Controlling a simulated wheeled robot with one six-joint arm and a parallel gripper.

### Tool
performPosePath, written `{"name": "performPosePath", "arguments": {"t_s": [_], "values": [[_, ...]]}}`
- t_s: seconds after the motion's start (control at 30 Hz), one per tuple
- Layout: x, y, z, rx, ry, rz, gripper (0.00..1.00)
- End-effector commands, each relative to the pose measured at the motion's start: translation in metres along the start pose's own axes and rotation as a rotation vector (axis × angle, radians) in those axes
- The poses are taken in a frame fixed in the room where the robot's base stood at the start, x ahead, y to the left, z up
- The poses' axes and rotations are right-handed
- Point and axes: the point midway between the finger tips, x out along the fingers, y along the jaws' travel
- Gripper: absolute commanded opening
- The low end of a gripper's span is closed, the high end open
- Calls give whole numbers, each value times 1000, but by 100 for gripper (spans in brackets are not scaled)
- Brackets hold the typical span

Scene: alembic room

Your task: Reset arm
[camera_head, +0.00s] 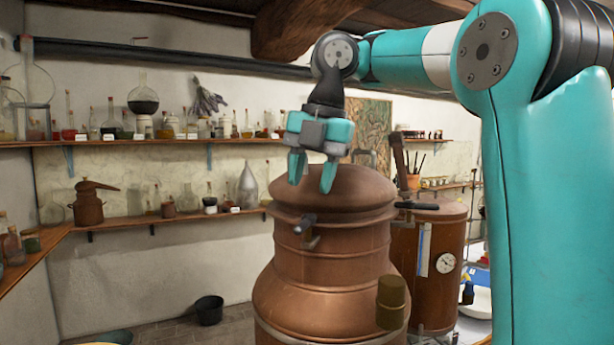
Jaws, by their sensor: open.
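My gripper (312,172) hangs at the end of my teal arm in the middle of the picture, pointing down. Its two teal fingers are apart, with nothing seen between them. My arm comes in from the right, reaches left along the top and bends down at the wrist.
A copper tank (437,260) with a dial stands behind right of the pot. Shelves (150,143) with many glass bottles line the left wall. A small copper alembic (90,203) stands on the lower shelf. A dark bucket (209,310) sits on the floor. Wooden beams run above my arm.

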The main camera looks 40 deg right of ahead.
Motion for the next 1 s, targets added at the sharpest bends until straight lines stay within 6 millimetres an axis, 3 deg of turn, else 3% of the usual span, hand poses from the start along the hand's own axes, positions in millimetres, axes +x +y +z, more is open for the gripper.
{"name": "performPosePath", "arguments": {"t_s": [0.13,0.73,0.87,1.0], "values": [[-8,0,0,-1,0,0,42],[0,1,-4,16,11,3,42],[40,8,-37,157,95,17,42],[122,12,-105,495,243,-5,42]]}}
